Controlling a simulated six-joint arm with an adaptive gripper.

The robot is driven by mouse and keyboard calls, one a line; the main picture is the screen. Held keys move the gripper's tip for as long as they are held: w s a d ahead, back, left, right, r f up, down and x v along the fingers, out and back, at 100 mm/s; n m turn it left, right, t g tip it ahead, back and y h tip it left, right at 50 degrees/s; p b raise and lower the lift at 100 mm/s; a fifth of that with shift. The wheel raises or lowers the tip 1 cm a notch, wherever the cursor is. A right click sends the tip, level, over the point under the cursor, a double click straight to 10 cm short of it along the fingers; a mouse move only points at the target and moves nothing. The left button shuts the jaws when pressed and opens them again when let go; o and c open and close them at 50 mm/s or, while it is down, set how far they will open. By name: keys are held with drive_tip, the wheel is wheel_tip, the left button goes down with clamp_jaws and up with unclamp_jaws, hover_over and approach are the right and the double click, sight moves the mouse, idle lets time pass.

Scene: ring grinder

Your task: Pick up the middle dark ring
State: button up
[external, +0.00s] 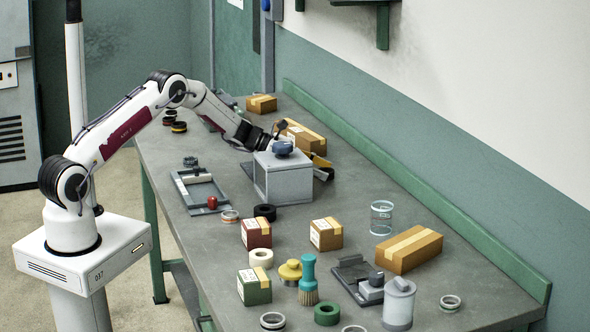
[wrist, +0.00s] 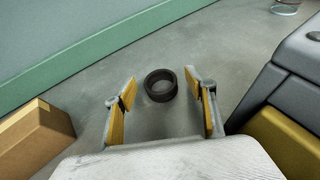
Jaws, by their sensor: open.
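A dark ring (wrist: 161,85) lies flat on the bench in the wrist view, between and beyond the tips of my open gripper (wrist: 160,79). The fingers have yellow inner pads and do not touch the ring. In the external view the end of my arm reaches behind the grey grinder box (external: 281,178), which partly hides my gripper. Another dark ring (external: 265,212) lies in front of that box. More dark rings (external: 170,113) lie at the bench's far left edge. I cannot tell from the pictures which ring is the middle one.
In the wrist view a cardboard box (wrist: 32,138) stands left of my gripper, and a grey and yellow machine body (wrist: 284,142) stands close on the right. A green upstand (wrist: 115,55) runs along the wall. Boxes, a glass jar (external: 381,217) and a tray (external: 178,187) crowd the bench.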

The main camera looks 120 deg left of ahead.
drive_tip(key=c, duration=1.3)
drive_tip(key=shift+o, duration=0.2)
drive_tip(key=shift+r, duration=0.2)
wheel_tip(320, 180, up, 10)
drive_tip(key=shift+f, duration=0.15)
